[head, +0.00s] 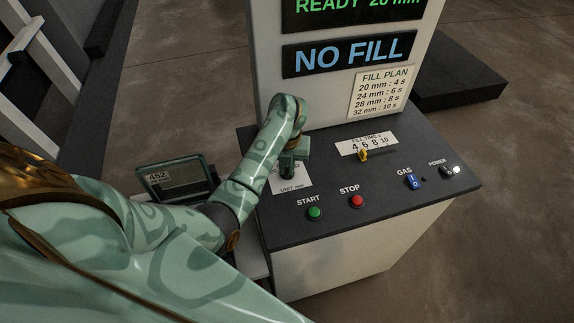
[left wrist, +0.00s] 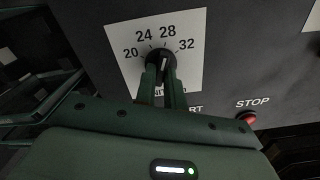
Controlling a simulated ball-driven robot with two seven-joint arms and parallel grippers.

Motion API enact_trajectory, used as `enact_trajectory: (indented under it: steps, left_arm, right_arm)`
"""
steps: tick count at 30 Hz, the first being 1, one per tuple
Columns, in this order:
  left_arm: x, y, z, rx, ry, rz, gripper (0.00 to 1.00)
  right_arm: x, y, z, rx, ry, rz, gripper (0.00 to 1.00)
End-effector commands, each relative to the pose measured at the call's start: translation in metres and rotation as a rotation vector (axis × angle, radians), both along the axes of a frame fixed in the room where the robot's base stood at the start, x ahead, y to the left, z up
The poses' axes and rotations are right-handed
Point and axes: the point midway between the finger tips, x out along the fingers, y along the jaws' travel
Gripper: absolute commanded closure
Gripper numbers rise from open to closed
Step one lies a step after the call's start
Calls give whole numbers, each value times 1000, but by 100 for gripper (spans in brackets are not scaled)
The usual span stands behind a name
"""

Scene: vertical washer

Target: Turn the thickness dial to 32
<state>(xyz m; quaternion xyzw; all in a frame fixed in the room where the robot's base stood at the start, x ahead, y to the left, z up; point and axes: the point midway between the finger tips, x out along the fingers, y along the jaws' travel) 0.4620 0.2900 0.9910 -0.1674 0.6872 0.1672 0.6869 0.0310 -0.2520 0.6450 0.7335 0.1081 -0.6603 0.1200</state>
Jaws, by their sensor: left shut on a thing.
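The thickness dial (left wrist: 160,60) is a black knob on a white plate (left wrist: 191,78) marked 20, 24, 28 and 32 in the left wrist view. A white mark shows on the knob, but I cannot tell for sure which number it points to. My left gripper (left wrist: 165,75) is shut on the dial, one finger on each side. The display (head: 352,10) reads READY 20 mm. My right gripper is not in view.
A NO FILL display (head: 348,53) and a fill plan card (head: 382,92) are on the upright panel.

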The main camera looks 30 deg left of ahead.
Motion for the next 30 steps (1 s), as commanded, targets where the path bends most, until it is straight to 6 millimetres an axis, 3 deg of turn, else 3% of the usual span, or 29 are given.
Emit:
enact_trajectory:
  steps: [18,30]
  left_arm:
    - [0,1,3,-1,-1,-436,100]
    - [1,2,2,0,-2,-640,100]
  right_arm:
    - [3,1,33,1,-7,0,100]
    - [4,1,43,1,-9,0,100]
